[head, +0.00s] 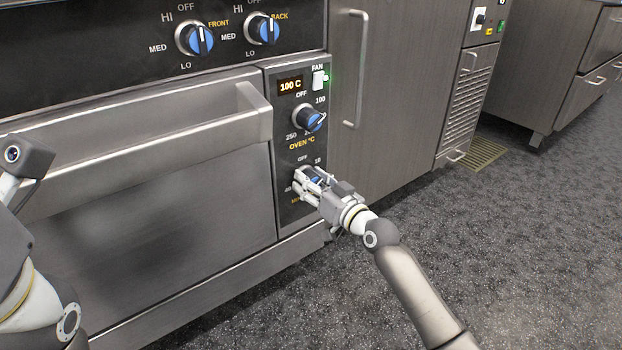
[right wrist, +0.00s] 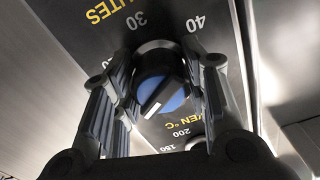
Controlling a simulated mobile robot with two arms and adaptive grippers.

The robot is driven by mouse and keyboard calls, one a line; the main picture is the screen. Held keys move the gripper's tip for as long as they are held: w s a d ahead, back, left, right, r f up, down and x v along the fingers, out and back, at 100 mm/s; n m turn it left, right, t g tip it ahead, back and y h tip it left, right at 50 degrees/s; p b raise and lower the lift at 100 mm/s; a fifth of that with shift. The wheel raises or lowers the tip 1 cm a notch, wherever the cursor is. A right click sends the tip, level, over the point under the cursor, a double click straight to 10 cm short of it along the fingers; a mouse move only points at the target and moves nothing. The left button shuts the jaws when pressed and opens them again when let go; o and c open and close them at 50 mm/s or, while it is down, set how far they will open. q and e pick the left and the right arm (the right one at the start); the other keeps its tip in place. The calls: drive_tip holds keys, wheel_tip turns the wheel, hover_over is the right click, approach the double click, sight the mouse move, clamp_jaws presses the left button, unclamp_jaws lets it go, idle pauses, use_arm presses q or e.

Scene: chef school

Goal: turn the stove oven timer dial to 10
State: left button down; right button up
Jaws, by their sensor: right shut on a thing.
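The stove's oven timer dial (head: 314,174) is the lowest knob on the narrow control panel. My right gripper (head: 312,184) is shut on it and hides much of it in the head view. In the right wrist view the dial (right wrist: 162,88) is a black knob with a blue face, seen upside down between the two fingers. Its white pointer mark points to the lower left there; the marking on that side is hidden by a finger. The numbers 30 and 40 show above it. In the head view, 10 is at the dial's upper right.
The oven temperature dial (head: 309,118) sits just above, with a display reading 100 C (head: 290,86) and a fan switch (head: 319,80). The oven door handle (head: 150,150) sticks out at left. A cabinet with a long handle (head: 357,70) stands right. The floor at right is clear.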

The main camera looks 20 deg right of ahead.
drive_tip(key=o, duration=1)
drive_tip(key=v, duration=1.2)
